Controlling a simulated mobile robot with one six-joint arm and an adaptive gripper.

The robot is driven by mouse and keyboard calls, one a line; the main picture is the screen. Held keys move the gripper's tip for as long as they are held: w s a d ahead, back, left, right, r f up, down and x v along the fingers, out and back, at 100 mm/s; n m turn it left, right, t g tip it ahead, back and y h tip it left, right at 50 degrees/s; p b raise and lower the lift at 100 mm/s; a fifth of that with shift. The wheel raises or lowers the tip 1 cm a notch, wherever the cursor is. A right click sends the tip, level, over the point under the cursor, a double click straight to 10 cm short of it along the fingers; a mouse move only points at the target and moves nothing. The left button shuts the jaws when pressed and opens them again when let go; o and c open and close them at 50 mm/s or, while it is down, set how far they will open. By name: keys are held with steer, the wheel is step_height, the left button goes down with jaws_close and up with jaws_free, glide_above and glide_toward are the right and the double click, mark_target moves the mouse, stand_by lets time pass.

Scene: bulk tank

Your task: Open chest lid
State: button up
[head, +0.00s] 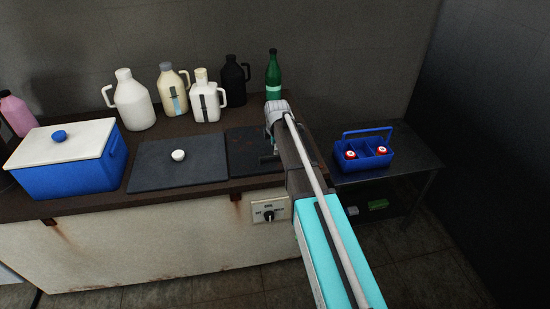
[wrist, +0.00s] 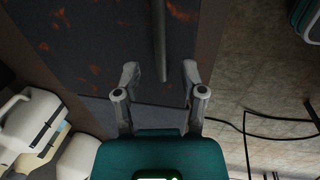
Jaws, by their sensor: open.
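A long, rust-stained white chest (head: 150,250) has a dark top with two dark panels. The right panel, a rust-speckled lid (head: 245,150), also shows in the wrist view (wrist: 100,50). A thin dark bar (wrist: 159,40) runs over this lid, its near end close to the space between my fingers. My gripper (wrist: 161,75) is open, its two grey fingers apart over the lid's edge area. I cannot tell whether the bar touches a finger. In the head view my arm hides part of the lid. The left panel (head: 150,175) is flat and has a white knob (head: 178,155).
A blue cooler (head: 70,175) with a white lid stands left. Several jugs (head: 132,100) and a green bottle (head: 273,75) line the back. A side table (head: 400,165) at right holds a blue caddy (head: 366,150). A dial plate (head: 268,211) is on the chest's front.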

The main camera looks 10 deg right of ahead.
steer(key=shift+w+f+b, duration=0.25)
steer(key=shift+f+b, duration=0.7)
steer(key=shift+f, duration=0.15)
steer(key=shift+w+f+b, duration=0.2)
steer(key=shift+f+b, duration=0.7)
steer(key=shift+f, duration=0.2)
steer(key=shift+c, duration=0.2)
